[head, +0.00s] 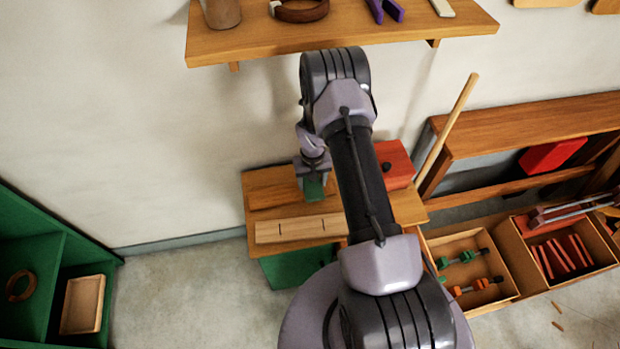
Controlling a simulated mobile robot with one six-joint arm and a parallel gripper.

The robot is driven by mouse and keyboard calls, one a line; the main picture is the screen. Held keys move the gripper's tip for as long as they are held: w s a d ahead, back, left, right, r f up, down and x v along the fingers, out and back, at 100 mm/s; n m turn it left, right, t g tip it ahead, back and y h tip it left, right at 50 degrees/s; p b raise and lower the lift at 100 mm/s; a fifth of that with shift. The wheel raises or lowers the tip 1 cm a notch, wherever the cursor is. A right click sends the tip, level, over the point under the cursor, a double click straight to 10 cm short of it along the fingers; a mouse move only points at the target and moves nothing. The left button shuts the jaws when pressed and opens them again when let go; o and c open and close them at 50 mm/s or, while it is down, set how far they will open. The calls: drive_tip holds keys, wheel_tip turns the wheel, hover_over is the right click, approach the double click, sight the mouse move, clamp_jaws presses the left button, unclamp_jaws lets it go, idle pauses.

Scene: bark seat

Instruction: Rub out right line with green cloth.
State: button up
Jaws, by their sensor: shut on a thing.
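A pale wooden board (262,233) lies along the front of the small wooden bench (258,180). It bears short dark lines: a left line (279,228) and a right line (322,224), both visible. My gripper (312,177) is shut on the green cloth (314,189), which hangs below the jaws. It is behind the board, above or on the bench top; I cannot tell whether the cloth touches the wood. My arm hides part of the bench and possibly the board's right end.
A red box (394,164) with a dark knob stands on the bench at right. A wall shelf (270,46) with tools overhangs the back. A wooden stick (447,128) leans at right. Boxes with clamps (470,268) sit lower right. A green cabinet (42,262) stands at left.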

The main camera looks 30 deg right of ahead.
drive_tip(key=shift+f, duration=0.7)
drive_tip(key=shift+f+b, duration=0.65)
drive_tip(key=shift+b, duration=0.05)
